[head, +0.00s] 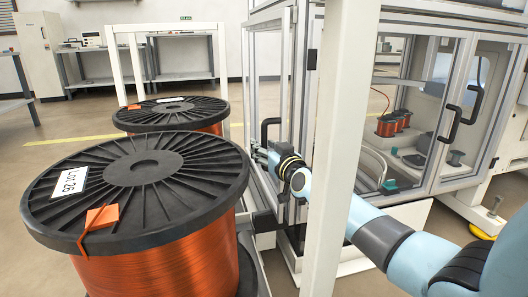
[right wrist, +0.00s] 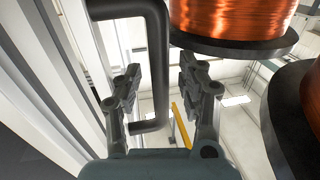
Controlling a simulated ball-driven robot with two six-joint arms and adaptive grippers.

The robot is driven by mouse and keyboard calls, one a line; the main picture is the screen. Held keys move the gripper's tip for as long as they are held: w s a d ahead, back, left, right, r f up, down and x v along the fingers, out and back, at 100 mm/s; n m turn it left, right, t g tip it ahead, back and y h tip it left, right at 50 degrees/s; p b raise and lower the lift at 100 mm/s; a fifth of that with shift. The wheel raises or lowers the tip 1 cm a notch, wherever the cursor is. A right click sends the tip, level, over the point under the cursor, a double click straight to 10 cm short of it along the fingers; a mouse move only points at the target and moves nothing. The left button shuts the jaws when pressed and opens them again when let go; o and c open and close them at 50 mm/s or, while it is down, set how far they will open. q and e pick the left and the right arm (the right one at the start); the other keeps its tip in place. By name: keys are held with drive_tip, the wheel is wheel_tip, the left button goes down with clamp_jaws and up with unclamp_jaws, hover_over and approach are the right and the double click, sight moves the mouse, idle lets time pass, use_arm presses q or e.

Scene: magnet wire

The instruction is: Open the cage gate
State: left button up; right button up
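The cage gate (head: 284,75) is a clear panel in a grey metal frame, seen at a steep angle in the head view. Its black D-shaped handle (head: 265,128) shows just above my right gripper (head: 256,150). In the right wrist view the handle (right wrist: 158,70) runs upright between the two fingers of my right gripper (right wrist: 160,78). The fingers are apart, with a gap on each side of the bar. I cannot tell how deep the bar sits between them. My left gripper is out of view. I cannot tell whether the gate stands ajar.
A large copper-wire spool (head: 150,265) with black flanges stands at left, with another spool (head: 172,115) behind it. A white post (head: 343,110) crosses in front of my right arm. Two other black door handles (head: 450,126) are further right. Floor is open at far left.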

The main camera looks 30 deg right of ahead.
drive_tip(key=shift+w, duration=0.2)
clamp_jaws()
idle(0.6)
